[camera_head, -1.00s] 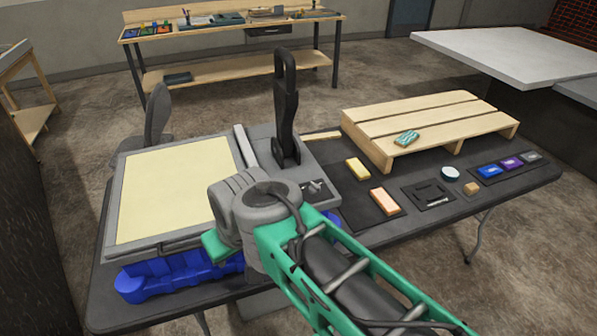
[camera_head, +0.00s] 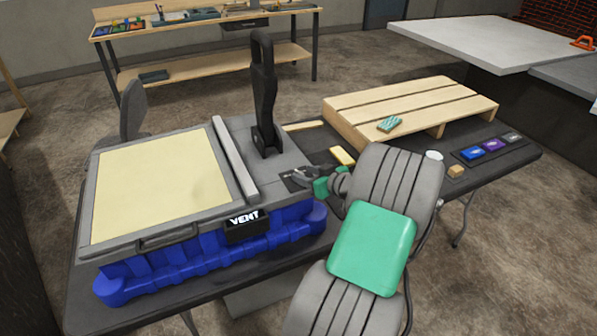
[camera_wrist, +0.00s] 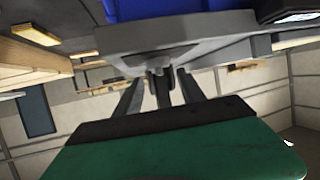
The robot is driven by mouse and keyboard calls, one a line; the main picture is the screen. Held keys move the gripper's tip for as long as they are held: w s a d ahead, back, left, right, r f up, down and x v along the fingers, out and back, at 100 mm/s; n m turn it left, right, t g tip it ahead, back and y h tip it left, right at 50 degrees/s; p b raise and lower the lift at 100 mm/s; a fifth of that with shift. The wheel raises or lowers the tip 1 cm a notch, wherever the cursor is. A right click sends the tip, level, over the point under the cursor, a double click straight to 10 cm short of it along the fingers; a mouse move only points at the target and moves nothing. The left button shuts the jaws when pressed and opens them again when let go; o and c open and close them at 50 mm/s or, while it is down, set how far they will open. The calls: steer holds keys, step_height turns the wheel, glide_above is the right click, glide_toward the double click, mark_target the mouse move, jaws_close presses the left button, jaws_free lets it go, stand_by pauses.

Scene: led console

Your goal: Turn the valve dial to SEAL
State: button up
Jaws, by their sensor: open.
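The grey console (camera_head: 272,152) has a cream panel and a blue lower body, with a black display (camera_head: 246,225) reading VENT at its front. My gripper (camera_head: 298,176) is at the console's right corner, over the spot of the valve dial, which it mostly hides in the head view. In the wrist view, the console (camera_wrist: 190,38) is overhead and inverted. My gripper (camera_wrist: 160,82) has its two fingers apart there. A small dark part, likely the dial (camera_wrist: 158,75), shows between them. Whether the fingers touch it I cannot tell. The dial's pointer is not readable.
A tall black lever (camera_head: 264,95) stands upright behind the dial area. A wooden pallet (camera_head: 400,103) with a green sponge (camera_head: 389,124) lies to the right. A yellow block (camera_head: 342,156) is close to my gripper. Blue, purple and grey items (camera_head: 492,145) sit at the table's right.

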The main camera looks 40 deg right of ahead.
mark_target(299, 172)
steer(key=x, duration=0.4)
steer(key=shift+w+p, duration=0.1)
steer(key=shift+p, duration=0.25)
jaws_close()
